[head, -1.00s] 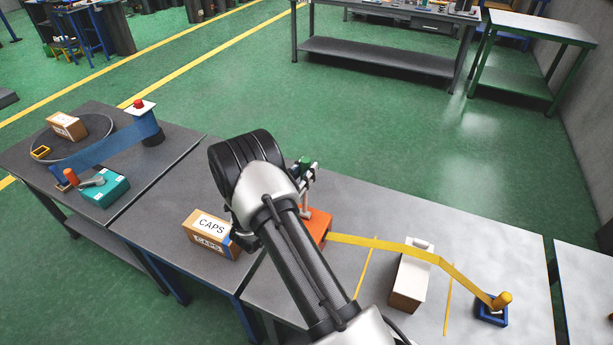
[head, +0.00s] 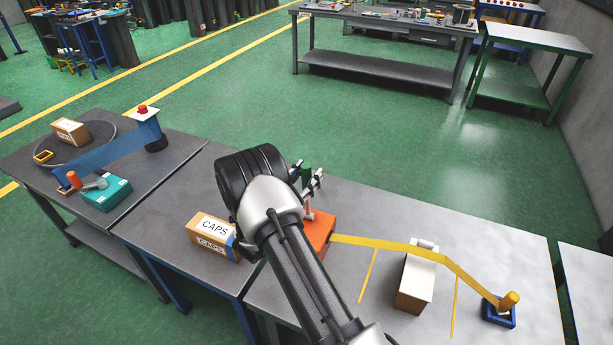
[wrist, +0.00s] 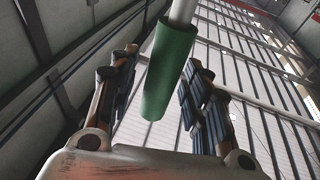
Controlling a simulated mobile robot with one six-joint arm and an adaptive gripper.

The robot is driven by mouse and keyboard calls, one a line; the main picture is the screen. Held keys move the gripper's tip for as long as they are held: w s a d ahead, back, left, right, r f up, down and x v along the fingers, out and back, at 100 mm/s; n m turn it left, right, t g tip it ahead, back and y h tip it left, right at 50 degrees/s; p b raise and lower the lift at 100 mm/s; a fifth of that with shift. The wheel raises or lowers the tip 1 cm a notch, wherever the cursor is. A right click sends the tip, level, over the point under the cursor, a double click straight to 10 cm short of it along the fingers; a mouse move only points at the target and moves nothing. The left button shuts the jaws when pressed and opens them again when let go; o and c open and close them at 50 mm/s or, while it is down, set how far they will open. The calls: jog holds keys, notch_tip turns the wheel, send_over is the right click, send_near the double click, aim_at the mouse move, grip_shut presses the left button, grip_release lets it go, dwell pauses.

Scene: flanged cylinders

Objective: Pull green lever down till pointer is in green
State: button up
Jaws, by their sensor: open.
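The green lever grip (wrist: 168,70) is a green cylinder on a pale rod in the wrist view. It lies between the two fingers of my gripper (wrist: 160,66), with gaps visible at its sides. My gripper is open. In the head view my gripper (head: 315,182) shows only partly past my arm, above the orange-red box (head: 321,232), and a small bit of green (head: 306,172) shows beside it. The pointer and its green zone are not visible; my arm may hide them.
A CAPS carton (head: 213,238) stands left of my arm. A teal box (head: 107,194) and a blue band (head: 110,156) are on the left table.

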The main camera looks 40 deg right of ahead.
jog(key=v, duration=1.2)
dwell(0.4)
